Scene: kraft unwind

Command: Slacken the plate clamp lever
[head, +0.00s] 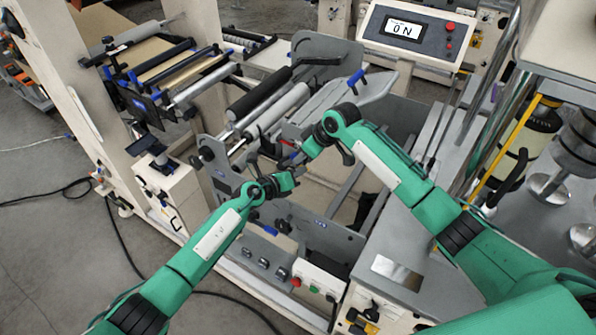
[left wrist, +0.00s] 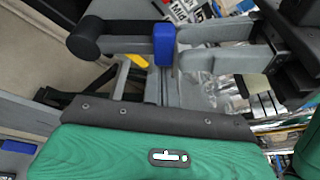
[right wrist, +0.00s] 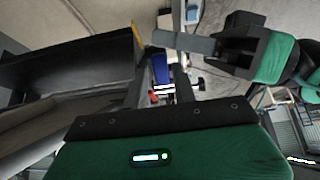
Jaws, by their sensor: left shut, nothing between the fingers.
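A blue lever-like grip (left wrist: 164,45) shows in the left wrist view, in line with a grey bar and a black round end. I take it for the clamp lever, but cannot be sure. A blue part also shows in the right wrist view (right wrist: 161,69), below the tip of a grey finger. My left gripper (head: 297,171) is shut and empty, over the machine's middle in the head view. My right gripper (head: 285,160) is close beside it, partly hidden by its own wrist. Its fingers look near the blue grip in the left wrist view; contact and opening are unclear.
Other blue handles stand at the back plate (head: 355,77) and on the front side plate (head: 270,230). Black and grey rollers (head: 262,92) lie behind the grippers. A control box (head: 318,281) is at the front, and a display (head: 403,29) reading ON is behind.

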